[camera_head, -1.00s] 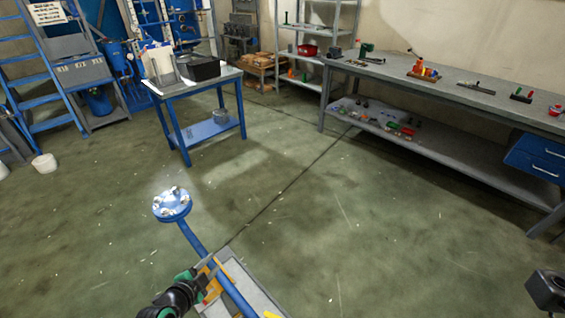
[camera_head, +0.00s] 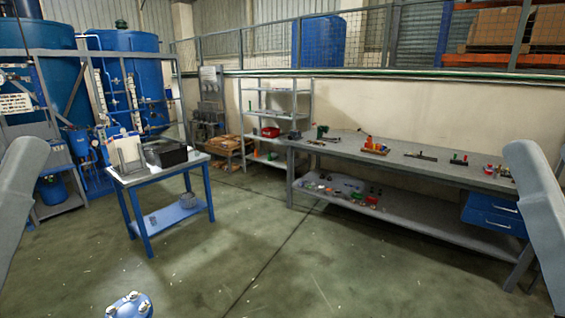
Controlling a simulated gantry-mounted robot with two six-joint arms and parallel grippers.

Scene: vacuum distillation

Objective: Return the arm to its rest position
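Two grey arm links of mine stand at the left and right edges of the head view. Neither gripper shows in it now, so I cannot see whether they are open or shut. A blue round flange (camera_head: 130,306) with bolts on top shows at the bottom edge, left of the middle. The pipe under it is out of view.
A blue table (camera_head: 188,175) with a black box (camera_head: 166,154) stands at the left. A long grey workbench (camera_head: 440,170) with small tools and a blue drawer unit (camera_head: 494,215) runs along the right wall. A grey shelf (camera_head: 277,115) stands behind. The middle floor is clear.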

